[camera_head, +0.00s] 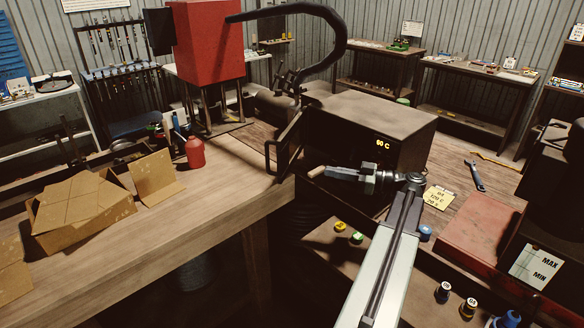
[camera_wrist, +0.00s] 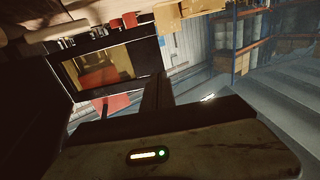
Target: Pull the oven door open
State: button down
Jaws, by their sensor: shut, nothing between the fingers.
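The oven (camera_head: 350,108) is a dark box with a lit "60 C" display on its front, right of centre in the head view. Its dark door (camera_head: 289,139) stands swung out at the oven's left side, with a bar handle (camera_head: 267,158) on its outer left face. The wrist view shows a dark-framed window panel, apparently this door (camera_wrist: 108,66), with red showing in the window. My gripper (camera_head: 322,172) is shut and empty in front of the oven, right of the door and apart from the handle. Its fingertips are hard to make out in the wrist view.
Cardboard boxes (camera_head: 85,208) and a red bottle (camera_head: 194,152) are on the wooden bench (camera_head: 190,225) to the left. A red machine (camera_head: 207,40) with a black hose stands behind. A yellow note (camera_head: 440,199) and a red case (camera_head: 481,232) lie right of my arm.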

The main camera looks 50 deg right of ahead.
aim_at(282, 163)
jog(key=x, duration=1.4)
